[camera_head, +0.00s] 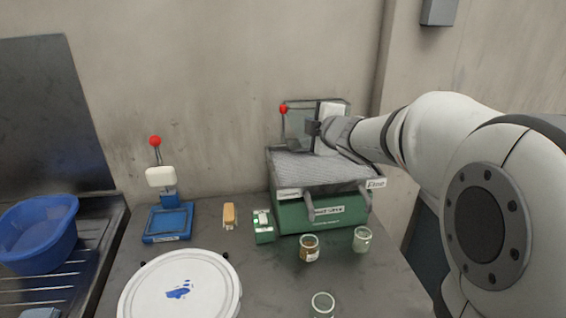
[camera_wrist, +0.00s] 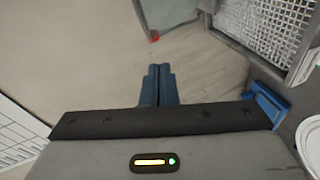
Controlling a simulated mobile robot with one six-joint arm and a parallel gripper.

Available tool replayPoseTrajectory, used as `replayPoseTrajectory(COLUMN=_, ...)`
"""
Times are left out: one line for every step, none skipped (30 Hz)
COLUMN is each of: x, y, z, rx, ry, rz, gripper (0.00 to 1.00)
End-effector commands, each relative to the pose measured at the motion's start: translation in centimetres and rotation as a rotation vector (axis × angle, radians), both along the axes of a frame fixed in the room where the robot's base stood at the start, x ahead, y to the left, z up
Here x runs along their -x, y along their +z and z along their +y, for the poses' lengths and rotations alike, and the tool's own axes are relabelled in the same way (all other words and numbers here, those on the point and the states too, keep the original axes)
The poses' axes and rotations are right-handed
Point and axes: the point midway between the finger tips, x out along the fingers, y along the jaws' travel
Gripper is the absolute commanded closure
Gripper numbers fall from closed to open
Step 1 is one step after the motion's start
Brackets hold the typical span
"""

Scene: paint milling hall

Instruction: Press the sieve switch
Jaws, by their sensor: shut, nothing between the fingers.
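A green machine (camera_head: 320,215) with a grey mesh top (camera_head: 315,168) stands at the back right of the bench. A small green box with a white switch-like piece (camera_head: 263,225) stands at its left front; I cannot read any label that names it the sieve switch. My gripper (camera_head: 312,128) is above the back of the mesh, near an upright clear panel and away from the small box. In the wrist view my gripper (camera_wrist: 160,69) has its blue fingers together with nothing between them. The mesh (camera_wrist: 275,25) shows at the upper right there.
A red-knobbed lever (camera_head: 283,109) rises behind the machine, close to my gripper. Glass jars (camera_head: 309,248) stand in front of it. A white lid (camera_head: 180,290), a yellow-brown brush-like item (camera_head: 229,215), a blue device (camera_head: 168,222) and a blue basin (camera_head: 38,235) are to the left.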

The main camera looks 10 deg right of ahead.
Motion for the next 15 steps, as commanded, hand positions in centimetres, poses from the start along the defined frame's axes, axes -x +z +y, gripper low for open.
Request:
replayPoseTrajectory(x=1.4, y=-0.1, z=-1.0, rx=-0.057, ry=-0.09, rz=0.038, gripper=1.0)
replayPoseTrajectory(x=2.3, y=-0.4, z=-1.8, rx=-0.103, ry=-0.156, rz=0.071, gripper=1.0)
replayPoseTrajectory(x=3.8, y=-1.1, z=-2.8, rx=-0.17, ry=-0.25, rz=0.122, gripper=1.0)
replayPoseTrajectory(x=5.1, y=-1.8, z=-3.5, rx=-0.223, ry=-0.321, rz=0.164, gripper=1.0)
replayPoseTrajectory(x=6.6, y=-2.6, z=-4.1, rx=-0.277, ry=-0.393, rz=0.209, gripper=1.0)
replayPoseTrajectory(x=8.7, y=-3.8, z=-4.8, rx=-0.353, ry=-0.488, rz=0.271, gripper=1.0)
replayPoseTrajectory(x=10.4, y=-4.8, z=-5.2, rx=-0.407, ry=-0.557, rz=0.321, gripper=1.0)
replayPoseTrajectory(x=12.1, y=-5.8, z=-5.4, rx=-0.463, ry=-0.623, rz=0.373, gripper=1.0)
replayPoseTrajectory(x=14.5, y=-7.2, z=-5.5, rx=-0.532, ry=-0.707, rz=0.442, gripper=1.0)
replayPoseTrajectory(x=16.3, y=-8.3, z=-5.4, rx=-0.584, ry=-0.766, rz=0.496, gripper=1.0)
replayPoseTrajectory(x=18.1, y=-9.3, z=-5.3, rx=-0.632, ry=-0.822, rz=0.549, gripper=1.0)
replayPoseTrajectory(x=20.5, y=-10.5, z=-4.9, rx=-0.69, ry=-0.89, rz=0.618, gripper=1.0)
replayPoseTrajectory(x=22.1, y=-11.3, z=-4.5, rx=-0.728, ry=-0.935, rz=0.669, gripper=1.0)
replayPoseTrajectory(x=23.7, y=-12.1, z=-4.1, rx=-0.764, ry=-0.975, rz=0.716, gripper=1.0)
replayPoseTrajectory(x=25.5, y=-13.0, z=-3.5, rx=-0.805, ry=-1.025, rz=0.777, gripper=1.0)
